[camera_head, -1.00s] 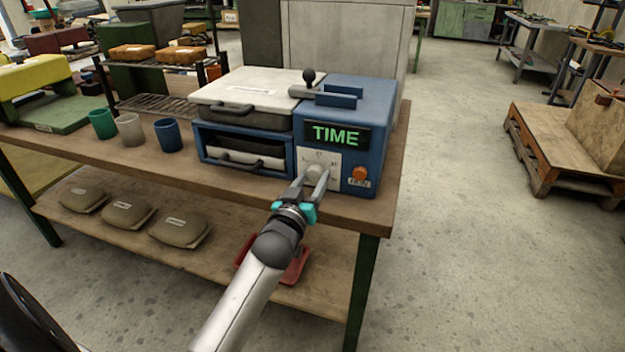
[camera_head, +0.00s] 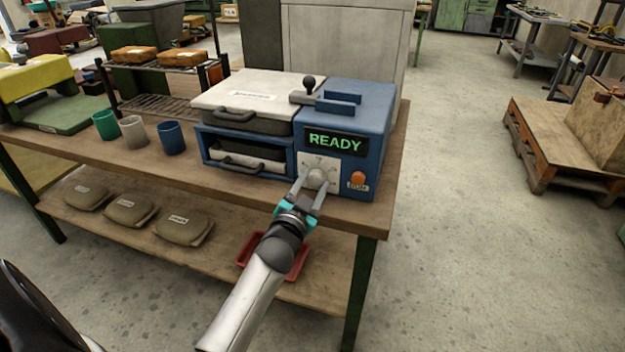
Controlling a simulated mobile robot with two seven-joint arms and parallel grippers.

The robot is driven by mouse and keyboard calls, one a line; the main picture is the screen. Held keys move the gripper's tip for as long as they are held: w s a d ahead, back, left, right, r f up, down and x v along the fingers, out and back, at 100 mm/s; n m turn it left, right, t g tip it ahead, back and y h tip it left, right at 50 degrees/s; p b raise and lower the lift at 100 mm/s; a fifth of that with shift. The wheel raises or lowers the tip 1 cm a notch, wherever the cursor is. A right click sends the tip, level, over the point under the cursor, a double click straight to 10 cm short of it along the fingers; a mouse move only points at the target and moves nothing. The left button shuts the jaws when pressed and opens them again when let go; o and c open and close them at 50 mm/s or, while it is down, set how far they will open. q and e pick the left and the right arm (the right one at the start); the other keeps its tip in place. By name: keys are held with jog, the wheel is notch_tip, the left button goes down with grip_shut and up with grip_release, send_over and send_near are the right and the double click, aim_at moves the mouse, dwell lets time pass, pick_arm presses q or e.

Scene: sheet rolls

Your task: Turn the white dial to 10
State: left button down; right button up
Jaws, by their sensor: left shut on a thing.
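The white dial (camera_head: 317,178) sits on a pale marked plate at the front of the blue machine (camera_head: 375,125). My left gripper (camera_head: 310,186) is at the dial, with one finger on each side, shut on it. The dial's marks are too small to read surely, and the fingers hide part of the plate. The machine's display (camera_head: 336,141) reads READY in green. My right gripper is not in view.
An orange button (camera_head: 358,179) is right of the dial. A drawer with a handle (camera_head: 240,160) and a white lid (camera_head: 250,93) are at left. Green, grey and blue cups stand on the bench (camera_head: 120,160). A red tray (camera_head: 252,252) lies on the lower shelf.

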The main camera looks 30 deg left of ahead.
pick_arm(q)
jog(key=m, duration=0.3)
jog(key=shift+m+p, duration=0.35)
jog(key=shift+m, duration=0.05)
jog(key=m, duration=0.3)
jog(key=shift+m, duration=0.3)
jog(key=m, duration=0.4)
jog(key=shift+m, duration=2.2)
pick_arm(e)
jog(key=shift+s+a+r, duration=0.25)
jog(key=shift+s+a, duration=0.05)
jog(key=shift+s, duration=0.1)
pick_arm(q)
jog(key=shift+c, duration=1.5)
grip_release()
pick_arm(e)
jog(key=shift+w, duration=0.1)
pick_arm(q)
jog(key=shift+s, duration=0.1)
